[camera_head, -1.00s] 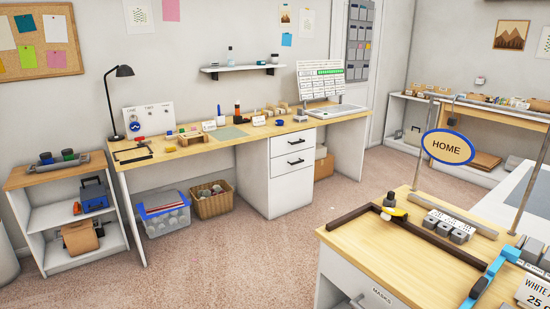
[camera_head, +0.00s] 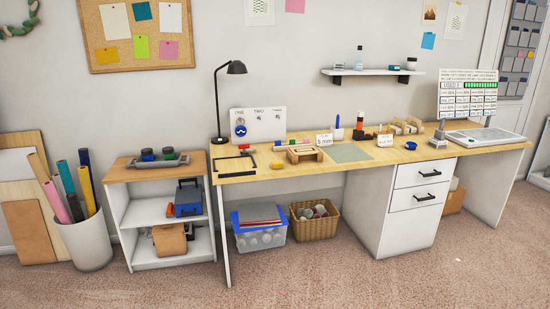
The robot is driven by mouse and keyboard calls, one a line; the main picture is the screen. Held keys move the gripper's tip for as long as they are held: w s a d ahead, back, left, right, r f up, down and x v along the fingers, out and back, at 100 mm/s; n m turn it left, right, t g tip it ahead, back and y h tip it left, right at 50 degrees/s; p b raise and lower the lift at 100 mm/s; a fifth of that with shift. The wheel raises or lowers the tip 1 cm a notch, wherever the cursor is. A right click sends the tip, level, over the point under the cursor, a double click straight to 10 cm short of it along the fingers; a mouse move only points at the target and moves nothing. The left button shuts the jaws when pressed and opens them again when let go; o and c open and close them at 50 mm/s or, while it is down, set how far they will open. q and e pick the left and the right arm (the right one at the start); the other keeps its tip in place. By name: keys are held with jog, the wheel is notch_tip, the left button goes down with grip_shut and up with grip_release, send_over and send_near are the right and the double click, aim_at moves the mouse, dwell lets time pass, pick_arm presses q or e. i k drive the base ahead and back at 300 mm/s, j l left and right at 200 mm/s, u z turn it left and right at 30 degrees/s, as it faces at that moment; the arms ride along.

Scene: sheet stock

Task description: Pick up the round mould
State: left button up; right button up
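I cannot tell for sure which thing is the round mould. A small round blue item (camera_head: 410,146) lies on the wooden desk top (camera_head: 450,150), left of the laptop-like device. Dark round items sit on a grey tray (camera_head: 158,162) on the low shelf unit at the left. Neither of my grippers is in view.
The desk holds a black lamp (camera_head: 221,100), a green mat (camera_head: 347,152) and several small tools. A clear bin (camera_head: 260,235) and a wicker basket (camera_head: 314,222) stand under it. A white bin of rolls (camera_head: 86,240) is at the left.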

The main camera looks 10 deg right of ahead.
aim_at(410, 146)
jog(key=i+j, duration=0.1)
jog(key=i, duration=0.6)
jog(key=i+z, duration=0.1)
jog(key=i, duration=0.6)
jog(key=i+l+z, duration=0.1)
jog(key=i+z, duration=0.65)
jog(key=z, duration=0.2)
jog(key=i+j+z, duration=0.15)
jog(key=i+z, duration=0.3)
jog(key=i+l+z, duration=0.1)
jog(key=i+z, duration=0.65)
jog(key=i+l+u, duration=0.2)
jog(key=i, duration=0.2)
jog(key=i+l+u, duration=0.25)
jog(key=i, duration=0.2)
jog(key=i+l+u, duration=0.3)
jog(key=u, duration=0.15)
jog(key=i+l+u, duration=0.55)
jog(key=l+u, duration=0.3)
jog(key=l, duration=0.15)
jog(key=i+l+u, duration=0.1)
jog(key=l, duration=0.2)
jog(key=l+u, duration=0.15)
jog(key=l, duration=0.15)
jog(key=i, duration=0.05)
